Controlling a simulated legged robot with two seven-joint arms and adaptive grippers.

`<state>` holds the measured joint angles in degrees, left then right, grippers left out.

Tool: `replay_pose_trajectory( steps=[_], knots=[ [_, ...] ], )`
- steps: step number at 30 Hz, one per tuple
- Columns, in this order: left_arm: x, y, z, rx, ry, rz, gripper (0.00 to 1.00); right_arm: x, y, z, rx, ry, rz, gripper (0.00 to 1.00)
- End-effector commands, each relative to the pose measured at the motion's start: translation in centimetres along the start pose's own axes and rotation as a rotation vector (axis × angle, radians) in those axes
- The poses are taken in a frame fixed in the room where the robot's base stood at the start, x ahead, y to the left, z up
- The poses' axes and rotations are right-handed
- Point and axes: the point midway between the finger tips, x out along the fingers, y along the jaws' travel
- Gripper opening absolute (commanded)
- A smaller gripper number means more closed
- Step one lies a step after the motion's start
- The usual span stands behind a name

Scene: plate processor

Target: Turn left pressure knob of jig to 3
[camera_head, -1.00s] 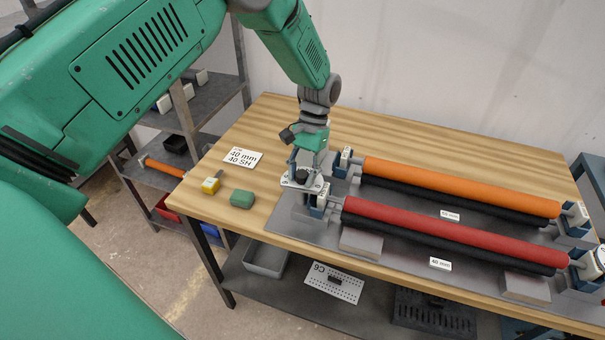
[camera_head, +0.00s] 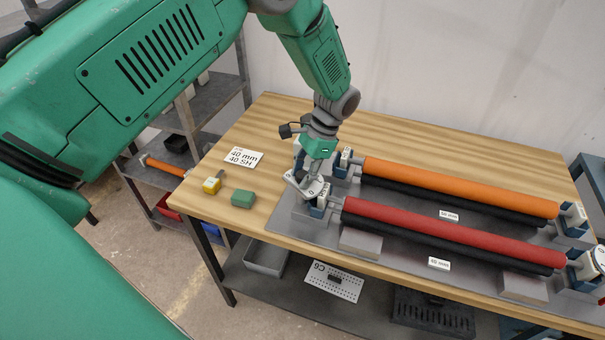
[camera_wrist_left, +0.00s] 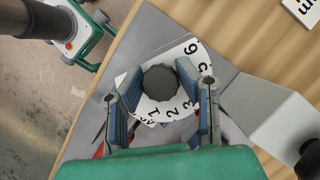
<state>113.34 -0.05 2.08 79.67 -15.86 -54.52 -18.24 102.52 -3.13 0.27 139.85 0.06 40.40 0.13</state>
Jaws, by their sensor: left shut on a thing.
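The jig (camera_head: 290,209) is a grey plate on the wooden table, with an orange roller (camera_head: 460,187) and a red roller (camera_head: 450,232) over black ones. The left pressure knob (camera_head: 310,188) is a white numbered dial at the jig's near left end. My left gripper (camera_wrist_left: 163,98) is shut on this knob, with one blue-grey finger on each side of the dial. I cannot tell which digit is set. My right gripper is not in view.
A green block (camera_head: 243,199), a yellow block (camera_head: 211,186) and a label card (camera_head: 243,157) lie left of the jig. A shelf rack (camera_head: 215,110) stands behind on the left. The table's back left is clear.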

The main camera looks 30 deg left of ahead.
Motion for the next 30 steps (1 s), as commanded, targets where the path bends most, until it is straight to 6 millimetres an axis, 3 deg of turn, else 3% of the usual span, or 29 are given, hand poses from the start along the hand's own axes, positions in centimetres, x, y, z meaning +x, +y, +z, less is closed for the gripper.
replay_pose_trajectory(
  steps=[13, 14, 15, 25, 30],
  knots=[
    [-0.5, -0.3, -0.3, 0.006, 0.014, -0.013, 0.00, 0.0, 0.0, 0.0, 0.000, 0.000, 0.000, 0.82],
    [-0.5, -0.3, -0.3, 0.006, 0.014, -0.013, 0.36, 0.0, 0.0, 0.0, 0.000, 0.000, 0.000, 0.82],
    [-0.5, -0.3, -0.3, 0.006, 0.013, -0.012, 0.49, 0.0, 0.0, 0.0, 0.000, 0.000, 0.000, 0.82],
    [-0.3, -0.1, 0.0, 0.006, 0.006, -0.007, 0.49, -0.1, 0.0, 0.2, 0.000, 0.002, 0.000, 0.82],
    [-2.0, -0.1, -0.1, 0.006, 0.007, -0.008, 0.49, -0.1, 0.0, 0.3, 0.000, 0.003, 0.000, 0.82]
  ],
)
